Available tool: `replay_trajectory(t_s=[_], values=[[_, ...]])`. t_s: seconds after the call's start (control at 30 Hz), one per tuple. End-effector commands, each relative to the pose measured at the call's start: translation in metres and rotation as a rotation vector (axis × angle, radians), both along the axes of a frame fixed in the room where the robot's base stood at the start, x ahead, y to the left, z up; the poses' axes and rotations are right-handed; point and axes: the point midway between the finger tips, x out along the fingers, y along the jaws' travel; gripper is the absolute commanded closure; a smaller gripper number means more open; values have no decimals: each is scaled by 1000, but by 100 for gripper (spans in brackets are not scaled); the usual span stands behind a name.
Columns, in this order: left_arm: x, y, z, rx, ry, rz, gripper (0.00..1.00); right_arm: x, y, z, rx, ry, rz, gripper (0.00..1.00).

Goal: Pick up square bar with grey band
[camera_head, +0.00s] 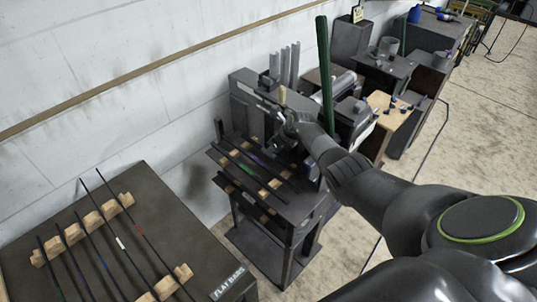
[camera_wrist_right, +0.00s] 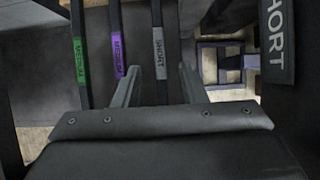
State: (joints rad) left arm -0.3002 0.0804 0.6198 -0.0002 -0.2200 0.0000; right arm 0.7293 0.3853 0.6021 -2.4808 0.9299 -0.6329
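The square bar with the grey band (camera_wrist_right: 159,47) runs upright through the right wrist view, its band marked SHORT. My right gripper (camera_wrist_right: 160,70) is open, with one finger on each side of this bar and gaps between. Whether the fingers are down at the bar's height cannot be told. In the head view my right gripper (camera_head: 287,128) is over the back right of the bar rack, and the grey band is hidden there. My left gripper is not in view.
Beside it lie a purple-banded bar (camera_wrist_right: 119,50) and a green-banded bar (camera_wrist_right: 80,55), marked MEDIUM. A SHORT sign (camera_wrist_right: 277,35) stands at right. A table marked FLAT BARS (camera_head: 229,282) holds more bars at front left. A tall green post (camera_head: 324,75) rises behind the gripper.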

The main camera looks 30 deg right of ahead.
Motion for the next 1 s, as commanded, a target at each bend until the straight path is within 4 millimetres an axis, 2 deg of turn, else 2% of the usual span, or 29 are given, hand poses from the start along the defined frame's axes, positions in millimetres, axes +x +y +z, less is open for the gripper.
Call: replay_trajectory(t_s=[0.4, 0.57, 0.87, 1.0], values=[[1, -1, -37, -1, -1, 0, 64, 18, 7, -37, 1, 0, 0, 62], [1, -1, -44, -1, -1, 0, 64, 21, 8, -42, 1, 0, 0, 62], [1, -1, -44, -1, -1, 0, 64, 22, 8, -41, 2, 0, 0, 62], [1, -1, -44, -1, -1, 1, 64, 22, 8, -41, 1, 0, 0, 79]])
